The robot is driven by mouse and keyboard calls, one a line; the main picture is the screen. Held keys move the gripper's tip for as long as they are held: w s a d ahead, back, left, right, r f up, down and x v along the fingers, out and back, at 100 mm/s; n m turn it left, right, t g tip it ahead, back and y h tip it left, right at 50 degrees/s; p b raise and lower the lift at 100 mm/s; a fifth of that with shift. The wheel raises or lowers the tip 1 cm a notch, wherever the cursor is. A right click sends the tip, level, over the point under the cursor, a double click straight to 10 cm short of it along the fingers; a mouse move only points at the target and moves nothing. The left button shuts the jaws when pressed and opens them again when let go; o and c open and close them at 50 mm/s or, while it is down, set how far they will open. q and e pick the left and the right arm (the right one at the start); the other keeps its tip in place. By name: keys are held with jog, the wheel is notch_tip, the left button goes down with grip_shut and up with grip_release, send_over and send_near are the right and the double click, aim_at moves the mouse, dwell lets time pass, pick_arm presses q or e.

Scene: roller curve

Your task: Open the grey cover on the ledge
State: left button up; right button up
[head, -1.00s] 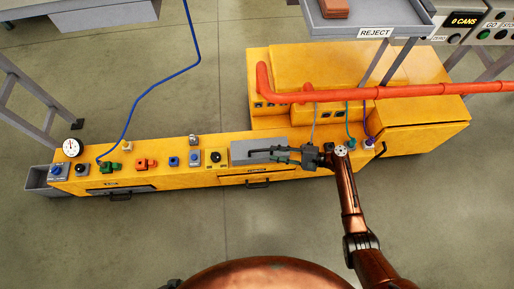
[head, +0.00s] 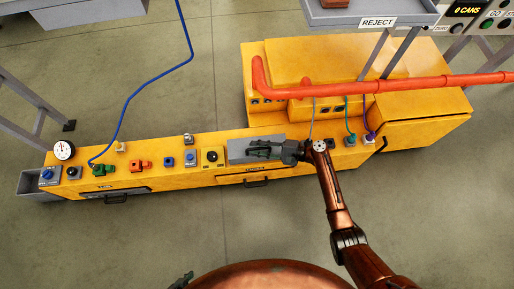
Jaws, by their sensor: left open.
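The grey cover (head: 237,147) is a flat grey panel on top of the long yellow ledge (head: 215,172), near its middle. It looks closed, lying flat. My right gripper (head: 254,151) reaches in from the right and lies over the cover, its fingers pointing left. It hides part of the cover, and I cannot tell whether it touches it or how far apart its fingers are. My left gripper (head: 181,281) shows only as a small dark piece at the bottom edge, well away from the ledge, and is open.
Knobs, a green valve (head: 103,169), an orange valve (head: 140,164) and a gauge (head: 64,150) stand on the ledge left of the cover. An orange pipe (head: 420,83) and a yellow cabinet (head: 420,115) are at the right. A reject tray (head: 350,18) hangs above.

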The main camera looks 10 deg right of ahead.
aim_at(256, 139)
grip_shut()
dwell(0.4)
jog(key=shift+w, duration=0.1)
jog(key=shift+w+r, duration=0.1)
jog(key=shift+r, duration=0.05)
jog(key=shift+w+r+m+g+p, duration=0.4)
jog(key=shift+w+r+m+p, duration=0.3)
jog(key=shift+w, duration=0.25)
jog(key=w, duration=0.1)
jog(key=w+m+g, duration=0.1)
jog(key=shift+w+r+m+h, duration=0.3)
jog(key=shift+r+h, duration=0.05)
jog(key=shift+h, duration=0.05)
jog(key=shift+w+m+g+b, duration=0.3)
jog(key=shift+w+m+b, duration=0.25)
jog(key=shift+w, duration=0.45)
pick_arm(q)
jog(key=shift+f, duration=0.1)
pick_arm(e)
jog(key=shift+w+r, duration=0.2)
jog(key=shift+w, duration=0.5)
pick_arm(q)
jog(key=shift+w, duration=0.1)
